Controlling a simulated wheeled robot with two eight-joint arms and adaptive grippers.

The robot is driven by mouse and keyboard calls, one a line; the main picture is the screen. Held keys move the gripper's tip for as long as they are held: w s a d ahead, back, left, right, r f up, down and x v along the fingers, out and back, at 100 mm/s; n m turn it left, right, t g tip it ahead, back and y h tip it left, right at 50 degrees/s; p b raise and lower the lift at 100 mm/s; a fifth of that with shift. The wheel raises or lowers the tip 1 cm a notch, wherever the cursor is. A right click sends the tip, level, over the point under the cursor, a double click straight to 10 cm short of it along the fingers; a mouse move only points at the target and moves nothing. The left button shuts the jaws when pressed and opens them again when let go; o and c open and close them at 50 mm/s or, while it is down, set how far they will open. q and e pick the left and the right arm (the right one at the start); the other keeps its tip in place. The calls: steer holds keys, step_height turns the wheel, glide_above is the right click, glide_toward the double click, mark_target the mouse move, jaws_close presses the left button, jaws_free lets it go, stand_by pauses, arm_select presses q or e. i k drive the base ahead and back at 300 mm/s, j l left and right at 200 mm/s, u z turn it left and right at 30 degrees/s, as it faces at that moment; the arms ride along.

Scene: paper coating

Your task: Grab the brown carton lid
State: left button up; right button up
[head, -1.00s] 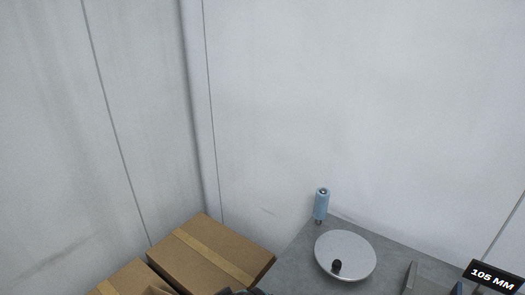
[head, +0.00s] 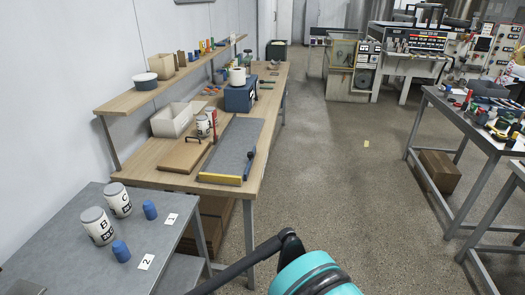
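I see no separate brown carton lid that I can name with certainty. A brown carton (head: 438,174) stands on the floor under the right-hand table. More brown cardboard (head: 213,213) shows under the wooden bench, partly hidden by the bench and the grey table. Neither of my grippers can be made out in the head view. A teal and black arm part shows at the bottom centre, cut off by the frame edge.
A grey table (head: 75,237) at lower left holds two labelled jars, two blue cylinders and number cards. The wooden bench (head: 262,110) bears a grey mat (head: 233,142), a brown board (head: 185,153) and an open box (head: 175,118).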

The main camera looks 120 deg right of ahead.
mark_target(183, 159)
steer(key=i+l+z, duration=0.1)
steer(key=z, duration=3.35)
steer(key=i+l+z, duration=0.4)
steer(key=l, duration=0.2)
steer(key=i+l+z, duration=1)
steer(key=i+z, duration=0.25)
steer(key=i+u, duration=0.4)
steer(key=i, duration=0.2)
steer(key=i+l+u, duration=0.35)
steer(key=i, duration=0.3)
steer(key=i+j+u, duration=0.2)
steer(key=u, duration=0.2)
steer(key=i+j+u, duration=0.15)
steer(key=i+u, duration=0.15)
steer(key=u, duration=0.15)
steer(key=i+u, duration=0.25)
steer(key=u, duration=0.15)
steer(key=i+u, duration=0.3)
steer(key=u, duration=0.15)
steer(key=i+l+u, duration=0.15)
steer(key=u, duration=0.25)
steer(key=i+l+u, duration=0.25)
steer(key=u, duration=0.2)
steer(key=i, duration=0.05)
